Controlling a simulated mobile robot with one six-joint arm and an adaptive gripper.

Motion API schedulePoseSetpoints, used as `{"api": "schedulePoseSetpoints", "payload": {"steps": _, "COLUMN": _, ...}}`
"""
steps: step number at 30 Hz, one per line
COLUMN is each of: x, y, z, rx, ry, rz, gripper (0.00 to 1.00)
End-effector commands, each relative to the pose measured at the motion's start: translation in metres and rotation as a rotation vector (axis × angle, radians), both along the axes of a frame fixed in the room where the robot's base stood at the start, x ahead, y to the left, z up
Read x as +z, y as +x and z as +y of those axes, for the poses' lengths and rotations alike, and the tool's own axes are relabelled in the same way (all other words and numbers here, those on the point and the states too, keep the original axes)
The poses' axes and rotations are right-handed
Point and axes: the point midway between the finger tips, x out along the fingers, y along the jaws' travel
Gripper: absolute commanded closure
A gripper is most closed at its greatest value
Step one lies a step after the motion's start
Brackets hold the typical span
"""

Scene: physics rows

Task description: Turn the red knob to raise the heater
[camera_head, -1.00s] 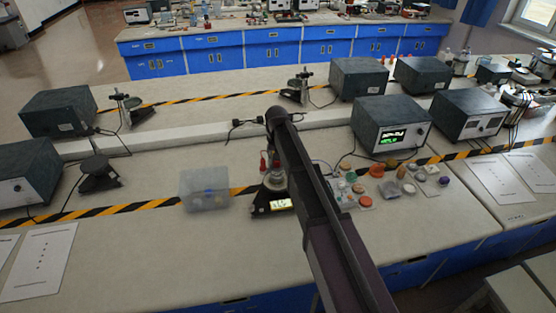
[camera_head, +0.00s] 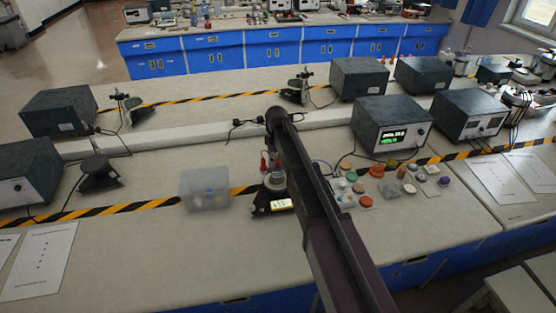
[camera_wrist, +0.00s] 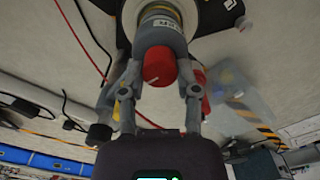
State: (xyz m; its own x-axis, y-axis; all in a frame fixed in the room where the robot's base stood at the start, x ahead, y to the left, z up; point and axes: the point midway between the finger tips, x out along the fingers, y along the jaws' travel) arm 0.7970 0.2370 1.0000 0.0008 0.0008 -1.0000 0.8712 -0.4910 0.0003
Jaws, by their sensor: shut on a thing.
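In the wrist view the red knob (camera_wrist: 159,67) sits at the end of a grey cylindrical part (camera_wrist: 161,34), with a short pale mark on its face. The fingers of my gripper (camera_wrist: 160,78) stand on either side of the knob, shut on it. In the head view the apparatus (camera_head: 273,184) stands on the bench with a dark base and a small lit display (camera_head: 282,204). My arm reaches over it and hides part of it, and my fingers on the knob cannot be made out there.
A clear plastic box (camera_head: 205,190) stands left of the apparatus. Several small coloured parts lie to the right, near a dark instrument (camera_head: 390,126) with a lit screen. Cables run around the apparatus. The bench front (camera_head: 230,260) is clear.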

Motion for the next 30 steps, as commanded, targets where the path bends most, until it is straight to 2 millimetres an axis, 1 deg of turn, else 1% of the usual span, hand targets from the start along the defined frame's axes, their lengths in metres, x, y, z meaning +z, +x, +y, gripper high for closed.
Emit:
{"api": "schedulePoseSetpoints", "payload": {"steps": 3, "x": -0.0003, "y": -0.0007, "z": -0.0019, "rx": 0.082, "ry": -0.005, "rz": 0.002, "gripper": 1.00}}
{"api": "schedulePoseSetpoints", "payload": {"steps": 9, "x": -0.0003, "y": -0.0008, "z": -0.0020, "rx": 0.178, "ry": -0.006, "rz": 0.002, "gripper": 1.00}}
{"api": "schedulePoseSetpoints", "payload": {"steps": 15, "x": -0.0003, "y": -0.0007, "z": -0.0021, "rx": 0.216, "ry": -0.006, "rz": 0.002, "gripper": 1.00}}
{"api": "schedulePoseSetpoints", "payload": {"steps": 26, "x": -0.0003, "y": -0.0004, "z": -0.0022, "rx": 0.221, "ry": -0.006, "rz": 0.001, "gripper": 1.00}}
{"api": "schedulePoseSetpoints", "payload": {"steps": 27, "x": -0.0003, "y": -0.0004, "z": -0.0022, "rx": 0.221, "ry": -0.006, "rz": 0.001, "gripper": 0.52}}
{"api": "schedulePoseSetpoints", "payload": {"steps": 29, "x": -0.0002, "y": -0.0005, "z": -0.0020, "rx": 0.221, "ry": -0.005, "rz": 0.001, "gripper": 0.34}}
{"api": "schedulePoseSetpoints", "payload": {"steps": 30, "x": -0.0002, "y": -0.0004, "z": -0.0017, "rx": 0.221, "ry": -0.004, "rz": 0.001, "gripper": 0.24}}
